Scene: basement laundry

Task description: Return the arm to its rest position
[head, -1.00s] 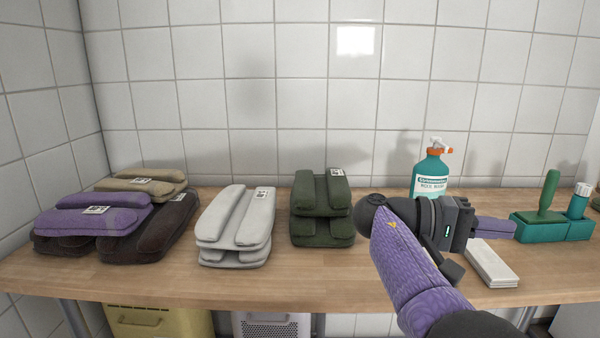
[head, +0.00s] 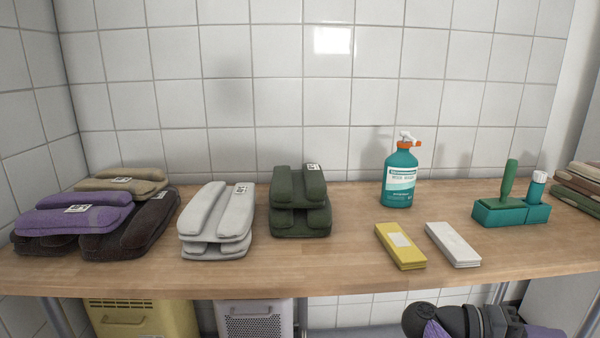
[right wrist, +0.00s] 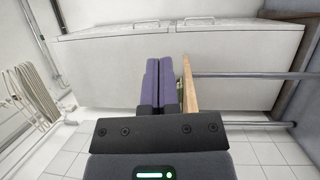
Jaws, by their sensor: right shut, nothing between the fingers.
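My right arm (head: 455,320) shows at the bottom right of the head view, below the front edge of the wooden table (head: 340,272). Its gripper fingers run out of the frame there. In the right wrist view my right gripper (right wrist: 160,82) has its two purple fingers together, with nothing between them. It points toward white chest-like units (right wrist: 230,55) near the tiled floor. My left gripper is in neither view.
Folded stacks, purple (head: 75,215), grey (head: 218,220) and dark green (head: 300,203), lie on the table. A teal spray bottle (head: 400,178), yellow pack (head: 400,247), white pack (head: 453,244) and teal caddy (head: 512,213) stand right.

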